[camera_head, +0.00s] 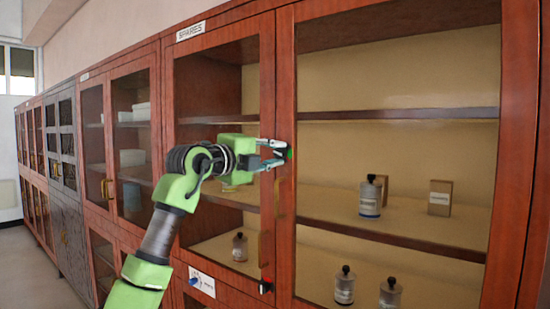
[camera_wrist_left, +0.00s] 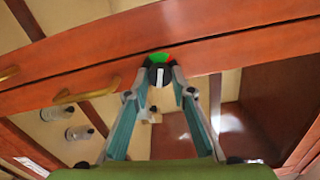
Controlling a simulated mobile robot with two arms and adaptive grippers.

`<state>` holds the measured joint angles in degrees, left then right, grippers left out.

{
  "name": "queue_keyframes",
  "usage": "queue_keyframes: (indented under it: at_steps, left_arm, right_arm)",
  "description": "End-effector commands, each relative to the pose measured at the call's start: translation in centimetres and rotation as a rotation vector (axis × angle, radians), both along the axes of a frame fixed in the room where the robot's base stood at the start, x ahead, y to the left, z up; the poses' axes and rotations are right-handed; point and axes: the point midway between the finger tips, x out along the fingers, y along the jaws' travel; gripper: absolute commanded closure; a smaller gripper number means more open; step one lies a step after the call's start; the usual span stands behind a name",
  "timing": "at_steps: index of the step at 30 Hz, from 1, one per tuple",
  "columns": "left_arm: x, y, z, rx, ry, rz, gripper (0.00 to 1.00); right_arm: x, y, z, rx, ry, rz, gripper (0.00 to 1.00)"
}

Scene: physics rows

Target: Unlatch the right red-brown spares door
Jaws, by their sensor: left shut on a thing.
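The right red-brown spares door (camera_head: 285,80) is a wood-framed glass door, closed under the SPARES sign (camera_head: 190,31). A round dark latch knob (camera_head: 290,155) with a green mark sits on its left frame. In the left wrist view the knob (camera_wrist_left: 160,77) has a white pointer line, with a green and a red sector behind it. My left gripper (camera_head: 276,153) is shut on the knob; its two fingers (camera_wrist_left: 160,88) lie on either side of it. The pointer runs roughly up and down in that view. My right gripper is not in view.
Brass handles (camera_wrist_left: 88,93) stand near the door seam. Bottles (camera_head: 370,197) and a small box (camera_head: 440,197) stand on shelves behind the glass. More cabinets run to the left along the wall.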

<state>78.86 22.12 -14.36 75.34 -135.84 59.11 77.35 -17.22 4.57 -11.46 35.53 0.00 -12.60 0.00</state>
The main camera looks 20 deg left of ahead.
Motion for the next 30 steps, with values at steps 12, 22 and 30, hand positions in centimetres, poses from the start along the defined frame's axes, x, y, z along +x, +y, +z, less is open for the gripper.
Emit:
queue_keyframes:
  at_steps: [12,22,30]
  left_arm:
    - [0.00,0.07,0.08,-0.249,0.089,0.002,0.99]
    - [0.01,0.09,0.08,-0.312,0.112,0.002,0.99]
    - [0.02,0.09,0.07,-0.316,0.115,0.002,0.99]
  right_arm:
    - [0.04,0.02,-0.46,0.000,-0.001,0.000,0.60]
    - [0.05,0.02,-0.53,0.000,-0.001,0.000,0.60]
    - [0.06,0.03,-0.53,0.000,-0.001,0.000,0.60]
